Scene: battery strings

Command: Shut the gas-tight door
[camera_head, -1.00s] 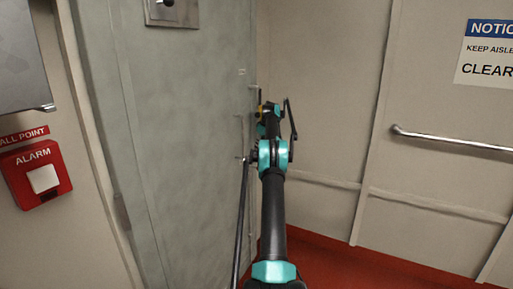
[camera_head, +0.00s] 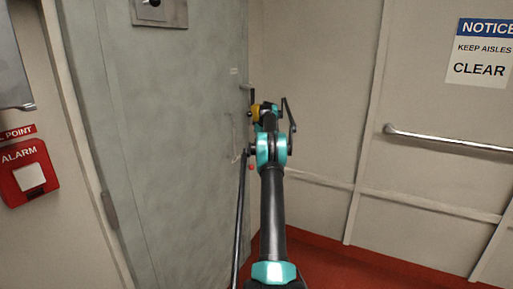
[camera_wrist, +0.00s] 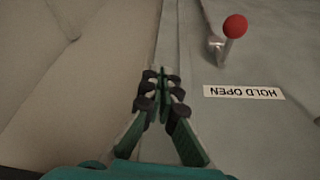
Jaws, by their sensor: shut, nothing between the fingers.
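The gas-tight door (camera_head: 170,130) is a tall grey-green leaf in the left half of the head view. A hinge (camera_head: 110,210) shows at its left edge, and a handle (camera_head: 247,88) stands near its right edge. My gripper (camera_wrist: 161,74) is shut and empty in the wrist view, over the narrow strip between a beige panel and a grey panel. In the head view it is at the door's right edge, its fingertips hard to make out. A lever with a red ball (camera_wrist: 235,26) and an upside-down HOLD OPEN label (camera_wrist: 244,92) are on the grey panel. I cannot tell whether the fingers touch the door.
A red alarm call point (camera_head: 28,177) is on the wall at left. A handrail (camera_head: 445,139) and a notice sign (camera_head: 480,52) are on the right wall. The red floor (camera_head: 350,265) is clear at lower right.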

